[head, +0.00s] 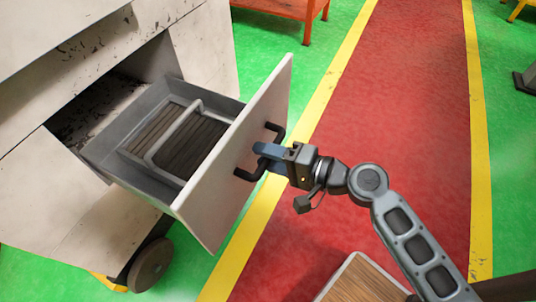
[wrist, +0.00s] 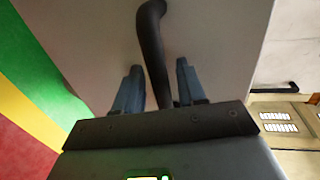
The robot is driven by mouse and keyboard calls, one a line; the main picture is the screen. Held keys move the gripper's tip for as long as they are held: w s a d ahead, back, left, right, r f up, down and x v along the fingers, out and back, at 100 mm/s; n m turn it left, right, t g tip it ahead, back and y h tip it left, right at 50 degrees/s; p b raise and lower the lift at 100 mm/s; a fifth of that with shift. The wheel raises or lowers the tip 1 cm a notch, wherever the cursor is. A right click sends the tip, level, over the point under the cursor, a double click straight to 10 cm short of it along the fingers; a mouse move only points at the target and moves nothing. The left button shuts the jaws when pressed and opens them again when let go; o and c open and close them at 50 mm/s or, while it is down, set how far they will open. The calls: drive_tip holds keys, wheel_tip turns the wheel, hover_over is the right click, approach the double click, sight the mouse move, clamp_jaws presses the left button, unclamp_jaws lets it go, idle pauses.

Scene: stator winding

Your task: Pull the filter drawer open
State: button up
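The filter drawer (head: 243,150) stands well out of the pale machine in the head view, its front panel level and facing right. Inside it lies a dark slatted filter (head: 187,144) in a grey frame with a raised handle. A black bar handle (head: 244,174) is on the drawer front. My gripper (head: 262,149) is at this handle, its blue fingers reaching over the bar. In the wrist view, the handle (wrist: 155,40) passes between the two fingers of my gripper (wrist: 160,66), with a narrow visible gap at each side. The fingers look open around it, not clamped.
The pale, scuffed machine cabinet (head: 40,200) fills the left, with a dark wheel (head: 151,264) below. A wood-topped surface (head: 362,282) is at the bottom. An orange table (head: 285,8) stands behind. The red floor lane (head: 405,90) right of the drawer is clear.

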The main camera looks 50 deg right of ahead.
drive_tip(key=b+v, duration=0.1)
drive_tip(key=v, duration=0.6)
drive_tip(key=shift+s, duration=0.4)
drive_tip(key=shift+d, duration=0.1)
drive_tip(key=s+a+f+n+g+h, duration=0.2)
drive_tip(key=s+n+h, duration=0.3)
drive_tip(key=s, duration=0.5)
drive_tip(key=s+a+r+n+t+p, duration=0.1)
drive_tip(key=s+a+r+n, duration=0.3)
drive_tip(key=s+r+n, duration=0.4)
wheel_tip(320, 180, up, 3)
drive_tip(key=shift+a+r+n+t, duration=0.15)
drive_tip(key=shift+a+n+t, duration=0.15)
drive_tip(key=shift+n+t, duration=0.35)
